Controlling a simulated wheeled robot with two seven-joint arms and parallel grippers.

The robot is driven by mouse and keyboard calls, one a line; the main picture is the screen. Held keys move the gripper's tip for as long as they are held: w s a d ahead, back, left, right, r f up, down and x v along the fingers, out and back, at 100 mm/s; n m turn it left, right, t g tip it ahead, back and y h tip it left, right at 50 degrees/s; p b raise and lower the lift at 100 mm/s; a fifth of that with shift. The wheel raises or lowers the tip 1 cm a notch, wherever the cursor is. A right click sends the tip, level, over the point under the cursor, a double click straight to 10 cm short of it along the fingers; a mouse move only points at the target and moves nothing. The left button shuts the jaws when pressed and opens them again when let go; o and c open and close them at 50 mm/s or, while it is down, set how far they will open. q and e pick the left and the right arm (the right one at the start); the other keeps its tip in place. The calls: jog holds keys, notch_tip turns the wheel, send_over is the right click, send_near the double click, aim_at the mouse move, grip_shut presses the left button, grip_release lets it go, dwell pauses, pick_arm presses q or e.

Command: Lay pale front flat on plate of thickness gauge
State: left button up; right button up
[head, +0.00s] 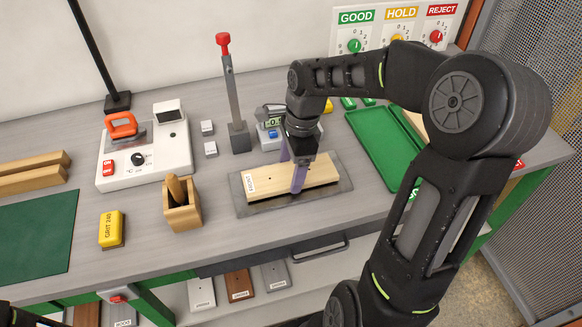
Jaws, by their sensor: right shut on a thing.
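The pale front (265,183) is a light wooden board with a white label at its left end. It is over the dark grey plate (340,185) of the thickness gauge, looking level and within the plate's outline. A dark shadow runs under its front edge; whether it touches the plate or hangs just above cannot be told. My right gripper (294,170) reaches down from above, its purple fingers shut on the board across its width. The gauge's body with a small display (272,123) stands behind, partly hidden by my right arm. My left gripper is not in view.
A grey post with a red knob (223,40) stands behind the plate. A wooden block holder (182,215) and yellow grit block (111,229) are left. A green tray (372,150) lies right. A white device (145,160) stands back left. Labelled boards (240,284) lie on the shelf below.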

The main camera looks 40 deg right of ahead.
jog(key=shift+f+b, duration=0.35)
jog(key=o, duration=1.7)
jog(key=shift+c, duration=0.2)
jog(key=shift+s+d+r+b, duration=0.1)
jog(key=shift+d+r, duration=0.1)
jog(key=shift+r, duration=1.1)
jog(key=shift+s+d+r+b, duration=0.1)
jog(key=shift+d+r, duration=0.05)
jog(key=shift+r, duration=1.15)
jog(key=shift+d+r+b, duration=0.1)
jog(key=shift+d+r, duration=0.1)
jog(key=shift+r, duration=1.1)
